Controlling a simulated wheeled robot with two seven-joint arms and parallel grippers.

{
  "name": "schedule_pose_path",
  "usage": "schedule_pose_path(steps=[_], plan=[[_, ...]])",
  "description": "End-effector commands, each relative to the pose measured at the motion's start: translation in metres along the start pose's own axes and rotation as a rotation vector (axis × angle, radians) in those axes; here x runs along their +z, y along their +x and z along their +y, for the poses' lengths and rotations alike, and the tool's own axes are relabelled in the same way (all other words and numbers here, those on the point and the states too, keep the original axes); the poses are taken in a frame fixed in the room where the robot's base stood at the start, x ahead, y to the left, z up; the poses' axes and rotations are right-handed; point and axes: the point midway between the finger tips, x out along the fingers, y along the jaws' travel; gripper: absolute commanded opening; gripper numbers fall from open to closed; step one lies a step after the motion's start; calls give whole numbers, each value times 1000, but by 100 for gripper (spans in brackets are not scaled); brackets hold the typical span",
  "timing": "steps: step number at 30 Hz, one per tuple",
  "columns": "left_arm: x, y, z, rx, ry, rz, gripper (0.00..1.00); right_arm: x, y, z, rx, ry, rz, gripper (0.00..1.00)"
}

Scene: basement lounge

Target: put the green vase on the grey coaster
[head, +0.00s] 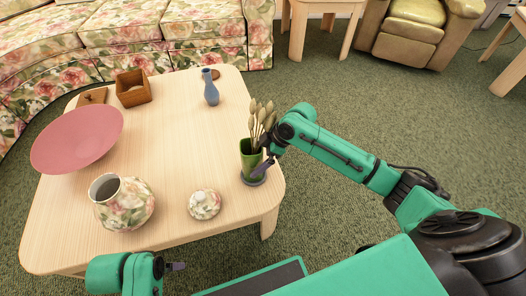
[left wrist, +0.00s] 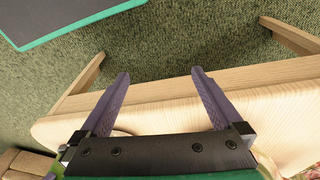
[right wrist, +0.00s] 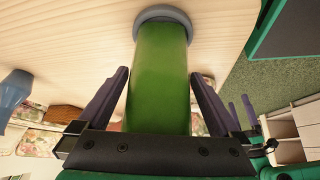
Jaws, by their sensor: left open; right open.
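The green vase (head: 249,158), holding pale dried buds (head: 262,122), stands upright at the table's right edge. The grey coaster (head: 254,181) is under its base, and the vase appears to rest on it. In the right wrist view the vase (right wrist: 160,85) lies between the fingers of my right gripper (right wrist: 160,73), with a gap showing on each side, and the coaster's rim (right wrist: 163,13) shows at its foot. My right gripper (head: 263,167) is open around the vase. My left gripper (left wrist: 160,73) is open and empty near the table's front edge.
The pale wooden table (head: 165,150) also holds a pink bowl (head: 77,140), a floral pot (head: 128,208), a lidded floral jar (head: 204,205), a blue vase (head: 210,90) and a wooden box (head: 133,88). The table's middle is clear. A floral sofa (head: 165,25) stands behind.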

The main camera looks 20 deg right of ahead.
Motion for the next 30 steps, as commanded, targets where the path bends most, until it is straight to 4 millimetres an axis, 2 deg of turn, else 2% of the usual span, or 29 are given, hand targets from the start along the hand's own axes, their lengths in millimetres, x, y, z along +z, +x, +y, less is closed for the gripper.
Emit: schedule_pose_path(steps=[15, 20, 30], plan=[[18, 70, -12, -28, -19, -30, 100, -1, -103, 0, 1, -1, -3, 100], [22, 79, -14, -31, -21, -30, 100, -1, -115, 0, -1, -1, -1, 100], [22, 80, -14, -31, -21, -29, 100, 0, -115, 0, -1, -1, 0, 100]])
